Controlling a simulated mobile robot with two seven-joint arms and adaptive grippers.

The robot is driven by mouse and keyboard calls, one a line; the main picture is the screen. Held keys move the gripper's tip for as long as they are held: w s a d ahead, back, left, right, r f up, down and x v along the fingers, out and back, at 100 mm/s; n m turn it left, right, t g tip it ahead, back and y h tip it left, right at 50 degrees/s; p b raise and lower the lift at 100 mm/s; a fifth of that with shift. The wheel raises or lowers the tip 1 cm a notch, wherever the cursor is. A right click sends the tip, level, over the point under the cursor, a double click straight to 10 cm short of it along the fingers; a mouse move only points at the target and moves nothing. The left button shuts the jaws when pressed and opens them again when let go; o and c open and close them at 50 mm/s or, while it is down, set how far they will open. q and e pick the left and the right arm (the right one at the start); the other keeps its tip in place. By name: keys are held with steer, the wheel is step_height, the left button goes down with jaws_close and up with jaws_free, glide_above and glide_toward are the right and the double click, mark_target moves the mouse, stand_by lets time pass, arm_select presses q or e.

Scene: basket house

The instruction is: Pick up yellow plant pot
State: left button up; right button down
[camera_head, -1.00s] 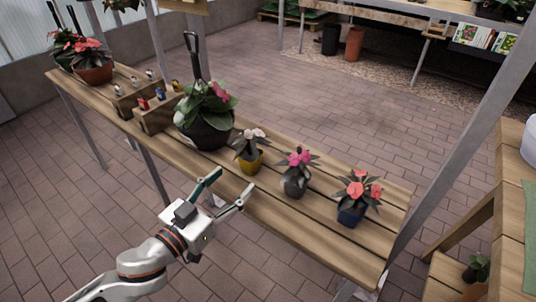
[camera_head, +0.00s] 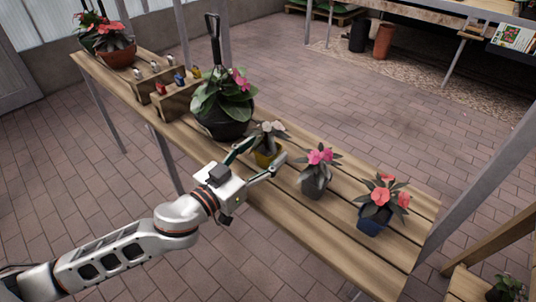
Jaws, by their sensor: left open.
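The yellow plant pot (camera_head: 266,158) stands upright on the slatted wooden bench (camera_head: 330,225), holding a plant with pale flowers (camera_head: 270,131). My left gripper (camera_head: 263,154) is open at the near side of the pot. One finger is at the pot's left and the other is at its right, in front of it. I cannot tell whether either finger touches the pot. Part of the pot's lower front is hidden by the gripper. My right gripper is not in view.
A large dark pot (camera_head: 222,123) with a leafy plant stands close on the left. A grey pot (camera_head: 315,183) with pink flowers and a blue pot (camera_head: 374,220) with red flowers stand on the right. Wooden holders (camera_head: 180,100) lie further left. A metal post (camera_head: 480,182) rises at the right.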

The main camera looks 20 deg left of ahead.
arm_select(q)
steer(key=shift+x, duration=0.8)
steer(key=c, duration=1.2)
steer(key=shift+c, duration=0.2)
steer(key=shift+r, duration=0.1)
